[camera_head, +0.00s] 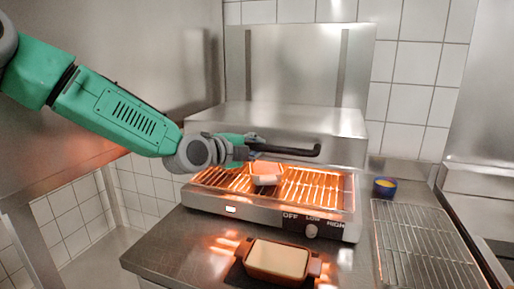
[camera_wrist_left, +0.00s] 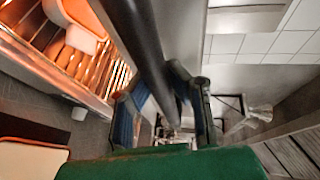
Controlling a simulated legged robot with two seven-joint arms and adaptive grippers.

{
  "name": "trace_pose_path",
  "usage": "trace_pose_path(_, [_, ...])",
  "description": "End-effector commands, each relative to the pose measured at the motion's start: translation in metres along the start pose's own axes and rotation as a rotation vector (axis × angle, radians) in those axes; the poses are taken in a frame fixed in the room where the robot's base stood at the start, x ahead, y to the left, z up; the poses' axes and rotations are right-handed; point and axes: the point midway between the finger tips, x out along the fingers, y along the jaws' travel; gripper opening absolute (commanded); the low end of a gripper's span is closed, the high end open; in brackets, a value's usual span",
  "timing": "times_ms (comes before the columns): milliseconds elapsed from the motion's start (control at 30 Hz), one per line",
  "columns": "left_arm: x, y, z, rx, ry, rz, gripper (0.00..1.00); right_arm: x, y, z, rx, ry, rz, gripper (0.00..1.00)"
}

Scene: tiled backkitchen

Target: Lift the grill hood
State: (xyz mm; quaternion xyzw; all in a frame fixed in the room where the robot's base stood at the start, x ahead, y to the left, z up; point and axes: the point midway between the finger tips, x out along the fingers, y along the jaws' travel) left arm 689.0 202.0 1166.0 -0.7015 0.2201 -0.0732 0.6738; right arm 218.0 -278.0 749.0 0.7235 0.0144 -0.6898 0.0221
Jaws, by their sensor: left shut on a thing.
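The steel grill hood (camera_head: 280,117) sits above the grill base (camera_head: 270,215), with an open gap between them that shows glowing orange bars. A black bar handle (camera_head: 300,151) runs along the hood's front. My left gripper (camera_head: 248,150) is at the handle's left part, shut on it. In the left wrist view the dark handle (camera_wrist_left: 137,35) passes between the two fingers of my left gripper (camera_wrist_left: 165,98). A small dish (camera_head: 266,172) stands on the grill bars beneath the handle, partly hidden. My right gripper is not in view.
A dish with a pale filling (camera_head: 277,261) stands on the counter in front of the grill. A wire rack (camera_head: 425,245) and a small blue bowl (camera_head: 385,187) are to the right. The grill's knob (camera_head: 311,230) is on its front. A steel backplate (camera_head: 295,65) rises behind the hood.

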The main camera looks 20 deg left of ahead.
Motion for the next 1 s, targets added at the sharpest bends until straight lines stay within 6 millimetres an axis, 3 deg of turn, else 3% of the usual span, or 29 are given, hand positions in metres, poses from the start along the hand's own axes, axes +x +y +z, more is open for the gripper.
trace_pose_path(33, [-0.002, -0.019, -0.008, 0.010, 0.012, -0.013, 0.00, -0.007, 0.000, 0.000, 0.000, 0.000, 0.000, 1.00])
trace_pose_path(300, [-0.017, -0.094, -0.017, 0.016, 0.012, -0.024, 0.00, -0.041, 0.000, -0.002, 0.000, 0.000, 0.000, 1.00])
trace_pose_path(600, [-0.030, -0.164, -0.025, 0.014, 0.014, -0.021, 0.00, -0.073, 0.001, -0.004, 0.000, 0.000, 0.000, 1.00])
trace_pose_path(800, [-0.034, -0.188, -0.027, 0.013, 0.015, -0.018, 0.00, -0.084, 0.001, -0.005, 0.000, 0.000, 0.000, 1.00])
trace_pose_path(1000, [-0.035, -0.194, -0.028, 0.013, 0.014, -0.016, 0.00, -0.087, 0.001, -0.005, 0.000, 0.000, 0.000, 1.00])
